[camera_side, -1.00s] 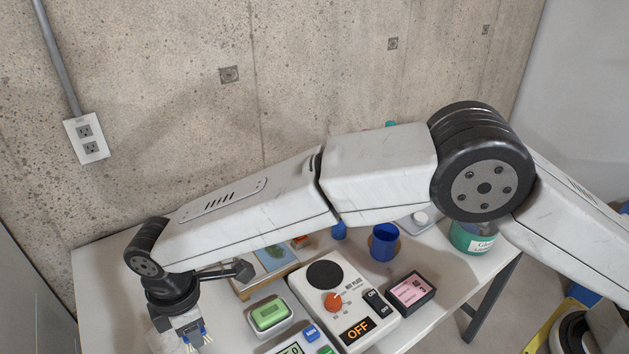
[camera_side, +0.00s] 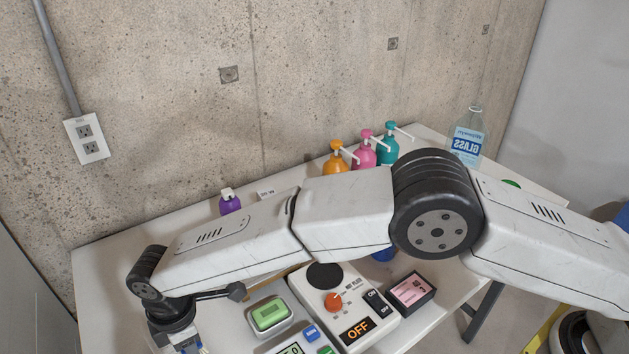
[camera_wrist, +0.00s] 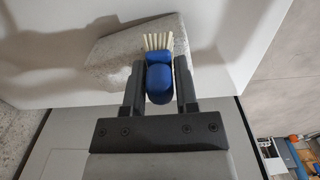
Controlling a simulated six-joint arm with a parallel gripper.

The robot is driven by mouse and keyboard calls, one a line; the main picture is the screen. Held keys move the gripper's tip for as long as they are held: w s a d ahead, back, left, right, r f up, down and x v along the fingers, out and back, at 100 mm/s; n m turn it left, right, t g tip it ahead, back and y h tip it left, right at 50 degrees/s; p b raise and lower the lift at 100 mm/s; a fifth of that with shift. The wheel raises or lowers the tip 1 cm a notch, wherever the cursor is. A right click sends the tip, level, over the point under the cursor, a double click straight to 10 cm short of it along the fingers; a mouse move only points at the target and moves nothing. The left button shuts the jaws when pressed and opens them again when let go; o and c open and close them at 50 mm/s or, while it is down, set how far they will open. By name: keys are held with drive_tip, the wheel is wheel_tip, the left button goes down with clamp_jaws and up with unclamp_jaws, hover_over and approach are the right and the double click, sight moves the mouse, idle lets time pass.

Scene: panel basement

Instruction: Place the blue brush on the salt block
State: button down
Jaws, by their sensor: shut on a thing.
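The blue brush (camera_wrist: 158,82) has a rounded blue handle and pale bristles. My gripper (camera_wrist: 160,76) is shut on its handle in the wrist view, one finger on each side. The salt block (camera_wrist: 110,62) is a rough, pale grey slab on the white table, behind the brush in that view. The bristles overlap the slab in the picture; I cannot tell whether they touch it. In the side view my gripper (camera_side: 182,346) is at the bottom left, cut by the frame edge. The salt block does not show there.
A scale with a green-topped item (camera_side: 270,314) and a hot plate (camera_side: 343,305) reading OFF stand right of my gripper. A black box with a pink label (camera_side: 411,291) lies beyond. Pump bottles (camera_side: 363,152) and a glass cleaner bottle (camera_side: 467,137) stand at the back.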

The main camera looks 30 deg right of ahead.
drive_tip(key=shift+f, duration=0.15)
drive_tip(key=shift+c, duration=1.9)
unclamp_jaws()
wheel_tip(320, 180, up, 12)
drive_tip(key=shift+r, duration=0.15)
